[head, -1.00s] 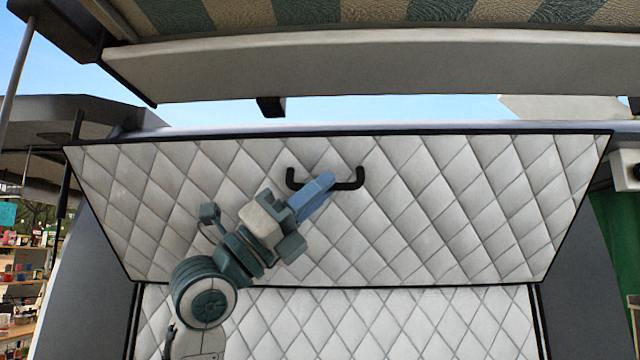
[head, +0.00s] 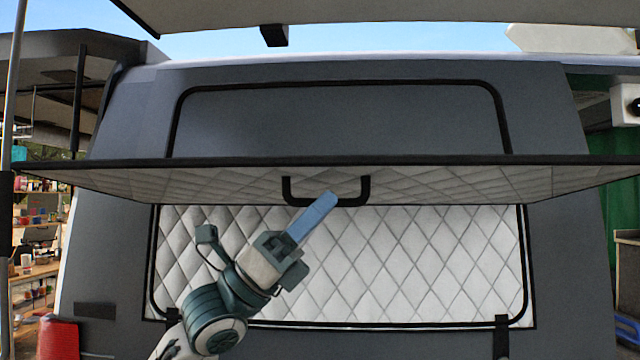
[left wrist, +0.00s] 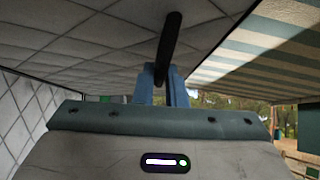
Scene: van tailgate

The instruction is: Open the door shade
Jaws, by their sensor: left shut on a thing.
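The door shade (head: 430,180) is a quilted pale panel with a dark edge, raised out from the grey van door and seen nearly edge-on in the head view. Its black handle (head: 365,190) hangs on the underside near the middle. My left gripper (head: 322,203), with blue fingers, is shut on the handle's lower bar. In the left wrist view the black handle (left wrist: 170,45) passes between the blue fingers (left wrist: 160,85), with the shade's tiled underside (left wrist: 90,45) above. My right gripper is in neither view.
Below the shade is a quilted pale panel in a black frame (head: 420,260) on the grey van door (head: 340,110). A striped awning (left wrist: 270,60) shows in the wrist view. Shelves with goods (head: 40,270) stand at left, beside a red object (head: 60,338).

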